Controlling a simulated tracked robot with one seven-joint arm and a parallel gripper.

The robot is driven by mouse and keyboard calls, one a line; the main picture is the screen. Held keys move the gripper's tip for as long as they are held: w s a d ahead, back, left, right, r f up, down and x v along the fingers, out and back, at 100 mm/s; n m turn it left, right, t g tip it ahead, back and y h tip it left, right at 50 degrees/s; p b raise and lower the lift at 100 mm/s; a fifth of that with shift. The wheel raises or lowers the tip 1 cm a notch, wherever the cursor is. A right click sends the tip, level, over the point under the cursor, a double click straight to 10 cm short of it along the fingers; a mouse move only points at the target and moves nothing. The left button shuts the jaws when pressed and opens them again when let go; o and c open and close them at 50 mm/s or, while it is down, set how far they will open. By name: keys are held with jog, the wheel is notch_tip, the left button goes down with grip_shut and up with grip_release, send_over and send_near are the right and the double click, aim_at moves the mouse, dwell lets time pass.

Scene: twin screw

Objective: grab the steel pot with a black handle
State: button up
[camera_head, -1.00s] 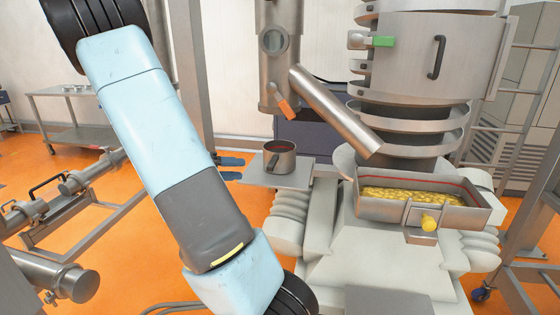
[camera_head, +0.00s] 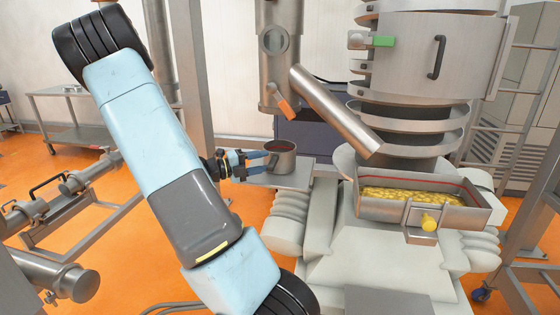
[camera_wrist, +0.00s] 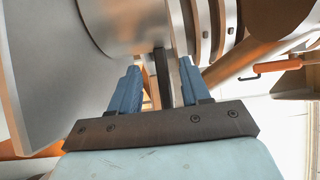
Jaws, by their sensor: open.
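The steel pot (camera_head: 284,158) stands upright on a small grey shelf (camera_head: 290,179) left of the machine. Its black handle (camera_head: 271,163) is on the side toward my gripper (camera_head: 262,161). My gripper is open, with its blue fingers reaching to the pot's left side at the handle. In the wrist view, the blue fingertips of my gripper (camera_wrist: 160,66) lie to either side of the dark upright handle (camera_wrist: 162,76). The pot's steel wall (camera_wrist: 125,25) is just beyond. I cannot tell whether either finger touches the handle.
A slanted steel tube (camera_head: 335,110) and the machine's large cylinder stand to the right. A steel tray (camera_head: 372,209) of yellow material is at the lower right. A vertical grey post (camera_head: 194,75) stands behind my arm.

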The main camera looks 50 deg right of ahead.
aim_at(276, 158)
jog(key=shift+s+a+x, duration=0.1)
jog(key=shift+s+x, duration=0.1)
jog(key=shift+x, duration=1.15)
jog(key=shift+s+a+x, duration=0.1)
jog(key=shift+s+x, duration=0.1)
jog(key=shift+x, duration=1.2)
jog(key=shift+a, duration=0.1)
jog(key=shift+c, duration=0.4)
grip_shut()
